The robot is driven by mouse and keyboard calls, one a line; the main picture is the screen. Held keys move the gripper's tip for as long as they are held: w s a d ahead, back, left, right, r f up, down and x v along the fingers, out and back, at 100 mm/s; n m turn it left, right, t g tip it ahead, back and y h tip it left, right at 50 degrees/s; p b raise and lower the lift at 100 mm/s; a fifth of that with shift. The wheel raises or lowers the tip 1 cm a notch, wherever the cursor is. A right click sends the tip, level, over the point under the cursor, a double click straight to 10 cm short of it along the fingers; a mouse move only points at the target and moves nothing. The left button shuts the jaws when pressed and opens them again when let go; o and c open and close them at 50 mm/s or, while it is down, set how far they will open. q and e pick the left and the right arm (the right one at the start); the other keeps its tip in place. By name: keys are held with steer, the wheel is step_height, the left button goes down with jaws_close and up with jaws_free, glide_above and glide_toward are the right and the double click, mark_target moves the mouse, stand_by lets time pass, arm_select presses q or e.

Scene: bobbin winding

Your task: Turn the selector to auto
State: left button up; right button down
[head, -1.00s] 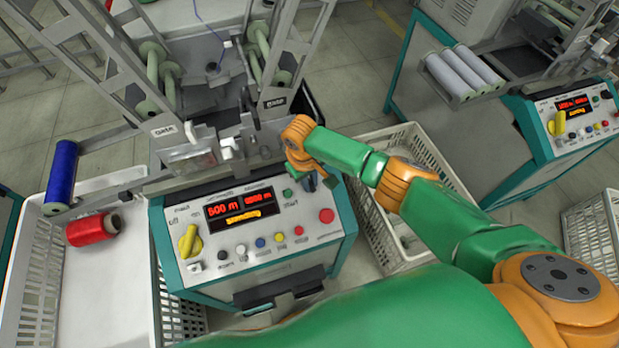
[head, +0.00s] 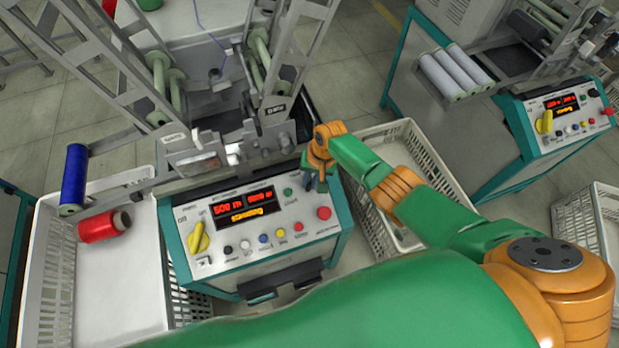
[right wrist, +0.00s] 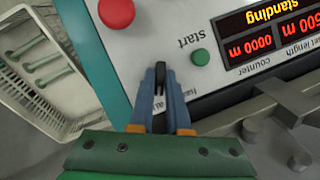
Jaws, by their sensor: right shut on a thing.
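The teal and white control panel (head: 335,245) of the winding machine is at the middle of the head view. My right gripper (head: 321,188) is at its upper right part, between the green start button (head: 288,191) and the red button (head: 323,213). In the right wrist view the blue fingers (right wrist: 160,75) are shut on a small black selector knob (right wrist: 160,68), near the panel's edge. A label beside it is mostly covered by the fingers, so I cannot read the setting. In the head view the gripper hides the knob. My left gripper is not in view.
A yellow main switch (head: 198,237) and several small coloured buttons are on the panel. Its display reads "standing". A white crate (head: 433,170) stands right of the machine. A white tray (head: 125,290) with a red spool (head: 104,227) lies left, with a blue spool (head: 73,178) above.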

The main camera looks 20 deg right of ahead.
steer(key=shift+m, duration=0.4)
steer(key=c, duration=0.9)
jaws_free()
steer(key=r+p, duration=0.1)
steer(key=r, duration=0.1)
steer(key=d+r+p, duration=0.1)
steer(key=r+p, duration=0.2)
steer(key=r, duration=0.2)
steer(key=shift+s+d, duration=0.25)
steer(key=shift+s, duration=0.1)
